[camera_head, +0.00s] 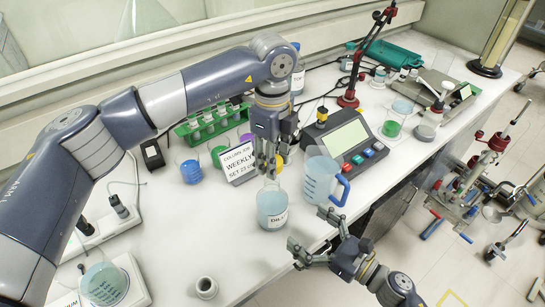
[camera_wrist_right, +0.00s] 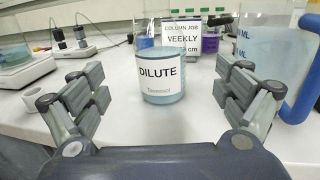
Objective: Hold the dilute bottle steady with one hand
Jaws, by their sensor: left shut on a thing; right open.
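The dilute bottle (camera_head: 272,210), clear with pale blue liquid, stands upright near the bench's front edge. Its DILUTE label faces the right wrist view (camera_wrist_right: 161,72). My left gripper (camera_head: 266,172) reaches down from above and is shut at the bottle's top; its fingers hide part of the neck. My right gripper (camera_head: 308,232) is open and empty in front of the bottle, lower in the head view. In the right wrist view its fingers spread to either side of the bottle, apart from it.
A blue-handled measuring jug (camera_head: 319,180) stands close right of the bottle. A sign card (camera_head: 238,163) and colored beakers stand behind. A small white ring-shaped piece (camera_head: 206,287) lies front left. A keypad instrument (camera_head: 345,140) sits behind the jug. Bench left of the bottle is clear.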

